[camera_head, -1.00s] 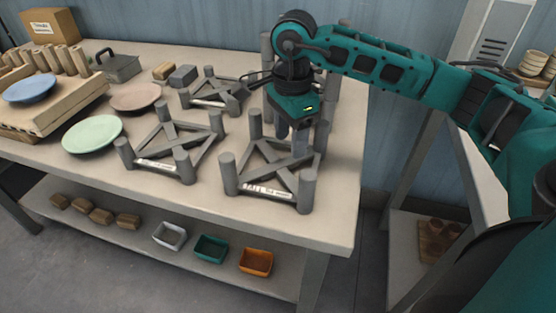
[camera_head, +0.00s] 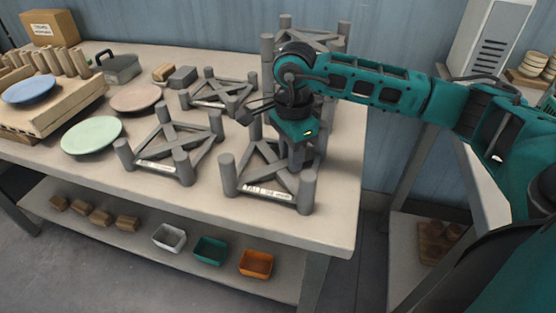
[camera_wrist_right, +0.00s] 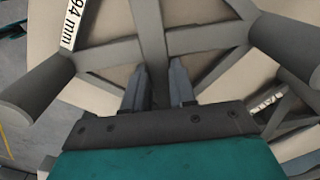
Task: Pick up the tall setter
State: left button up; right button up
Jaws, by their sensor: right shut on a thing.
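A grey setter (camera_head: 228,187) with corner posts, crossed bars and a white label stands at the front right of the table. My right gripper (camera_head: 300,160) is down over its right rear part. In the right wrist view, the fingers of my right gripper (camera_wrist_right: 160,88) are on both sides of a bar of this setter (camera_wrist_right: 150,25), shut on it. Its label there reads "94 mm", perhaps cut off by the frame edge. The setter appears to rest level on the table. My left gripper is not in view.
Another setter (camera_head: 165,120) stands just left, and a lower one (camera_head: 212,82) stands behind that. A tall grey frame (camera_head: 285,22) rises behind my right arm. A green plate (camera_head: 91,136) and a pink plate (camera_head: 135,98) lie further left. The table's front right corner is clear.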

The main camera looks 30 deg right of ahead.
grip_shut()
jog(key=shift+r, duration=0.1)
dwell(0.8)
